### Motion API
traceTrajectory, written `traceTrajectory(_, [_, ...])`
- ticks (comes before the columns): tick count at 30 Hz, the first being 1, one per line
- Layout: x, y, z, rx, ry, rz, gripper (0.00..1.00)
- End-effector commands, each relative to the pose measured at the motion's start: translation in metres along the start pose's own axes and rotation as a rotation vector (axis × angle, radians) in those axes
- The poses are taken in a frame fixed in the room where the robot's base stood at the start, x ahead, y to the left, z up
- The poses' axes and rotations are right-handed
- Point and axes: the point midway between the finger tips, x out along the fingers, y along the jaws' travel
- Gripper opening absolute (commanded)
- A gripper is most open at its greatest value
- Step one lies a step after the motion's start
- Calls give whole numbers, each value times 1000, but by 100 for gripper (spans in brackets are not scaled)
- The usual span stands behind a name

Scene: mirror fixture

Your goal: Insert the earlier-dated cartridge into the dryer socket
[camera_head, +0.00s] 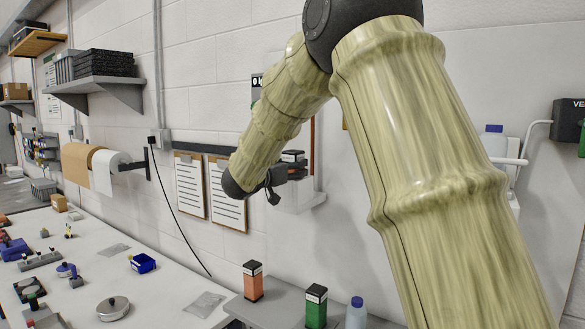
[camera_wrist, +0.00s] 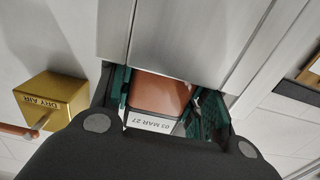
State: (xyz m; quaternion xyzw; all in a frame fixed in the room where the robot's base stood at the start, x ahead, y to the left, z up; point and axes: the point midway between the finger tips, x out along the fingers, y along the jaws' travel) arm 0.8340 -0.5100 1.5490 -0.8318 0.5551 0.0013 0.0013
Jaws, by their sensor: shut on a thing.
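My gripper (camera_head: 283,174) is shut on an orange-brown cartridge (camera_wrist: 160,94), held between its green-padded fingers in the wrist view. In the head view, the gripper is by the wall near a pale fixture (camera_head: 303,196). An orange cartridge (camera_head: 253,284) and a green cartridge (camera_head: 316,308) stand upright on a grey surface, dates unreadable.
Clipboards (camera_head: 229,200) hang left of the gripper. A long bench (camera_head: 165,285) with small items lies at left.

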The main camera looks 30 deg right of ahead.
Motion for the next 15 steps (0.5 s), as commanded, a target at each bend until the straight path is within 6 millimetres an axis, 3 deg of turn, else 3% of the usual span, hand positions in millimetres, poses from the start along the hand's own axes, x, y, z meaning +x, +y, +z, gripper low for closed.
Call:
traceTrajectory(9, [0,0,6,0,0,0,16])
traceTrajectory(10, [0,0,6,0,0,0,52])
traceTrajectory(13, [0,0,6,0,0,0,70])
traceTrajectory(15, [0,0,6,0,-1,0,71])
